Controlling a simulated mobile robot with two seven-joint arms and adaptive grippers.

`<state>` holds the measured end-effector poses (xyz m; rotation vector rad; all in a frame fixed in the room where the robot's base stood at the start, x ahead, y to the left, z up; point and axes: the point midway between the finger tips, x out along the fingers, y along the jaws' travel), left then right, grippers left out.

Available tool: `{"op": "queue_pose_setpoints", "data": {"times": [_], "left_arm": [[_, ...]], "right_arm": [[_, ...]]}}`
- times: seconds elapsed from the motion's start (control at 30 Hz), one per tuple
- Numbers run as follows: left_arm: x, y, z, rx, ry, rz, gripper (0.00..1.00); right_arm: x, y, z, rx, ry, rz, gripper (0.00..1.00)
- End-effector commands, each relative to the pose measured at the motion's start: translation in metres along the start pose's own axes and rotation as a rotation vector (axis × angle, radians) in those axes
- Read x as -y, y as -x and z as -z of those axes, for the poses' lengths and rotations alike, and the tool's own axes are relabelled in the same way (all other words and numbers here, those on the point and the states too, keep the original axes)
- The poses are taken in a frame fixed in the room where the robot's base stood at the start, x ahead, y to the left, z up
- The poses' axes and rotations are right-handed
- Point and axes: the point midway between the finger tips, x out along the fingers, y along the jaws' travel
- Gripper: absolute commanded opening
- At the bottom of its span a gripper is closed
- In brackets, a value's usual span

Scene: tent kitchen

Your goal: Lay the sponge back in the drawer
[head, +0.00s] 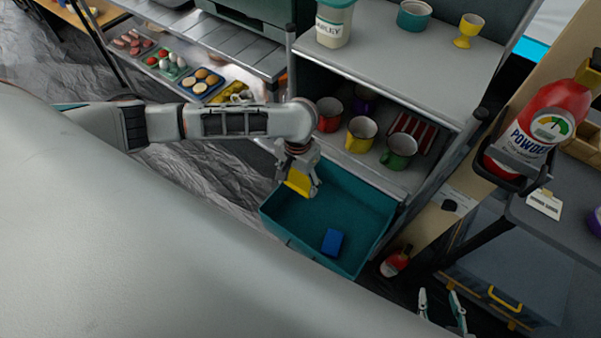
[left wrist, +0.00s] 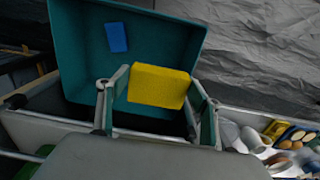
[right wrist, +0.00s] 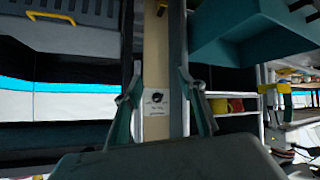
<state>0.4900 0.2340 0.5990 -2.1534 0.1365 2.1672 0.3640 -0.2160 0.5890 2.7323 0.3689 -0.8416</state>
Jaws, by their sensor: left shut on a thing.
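A yellow sponge (head: 298,182) is held in my left gripper (head: 302,176), over the far left part of the open teal drawer (head: 273,213). In the left wrist view the yellow sponge (left wrist: 160,86) sits between the two fingers, with the drawer (left wrist: 171,47) beyond it. A blue block (head: 333,242) lies on the drawer floor near its front right; it also shows in the left wrist view (left wrist: 116,37). My right gripper (head: 441,305) is low at the bottom right, outside the drawer. Its fingers are apart and empty in the right wrist view (right wrist: 165,105).
Above the drawer, a shelf holds a red mug (head: 329,113), a yellow mug (head: 361,134) and a green mug (head: 398,151). A red bottle (head: 396,262) stands right of the drawer. Most of the drawer floor is clear.

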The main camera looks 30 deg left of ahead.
Motion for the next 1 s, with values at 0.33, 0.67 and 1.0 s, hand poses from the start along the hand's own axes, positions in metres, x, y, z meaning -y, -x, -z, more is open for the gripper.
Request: {"op": "queue_pose_setpoints", "data": {"times": [0.33, 0.67, 1.0], "left_arm": [[0.001, -0.065, -0.020, 0.003, -0.018, -0.001, 0.45], [0.001, -0.148, -0.025, 0.016, -0.018, -0.002, 0.45], [0.001, -0.208, -0.022, 0.007, -0.019, -0.001, 0.45]], "right_arm": [[0.008, -0.004, -0.024, 0.026, 0.004, 0.012, 0.40], [0.016, -0.016, -0.022, -0.001, 0.011, 0.034, 0.40], [0.025, -0.021, -0.018, -0.018, 0.000, 0.054, 0.40]]}}
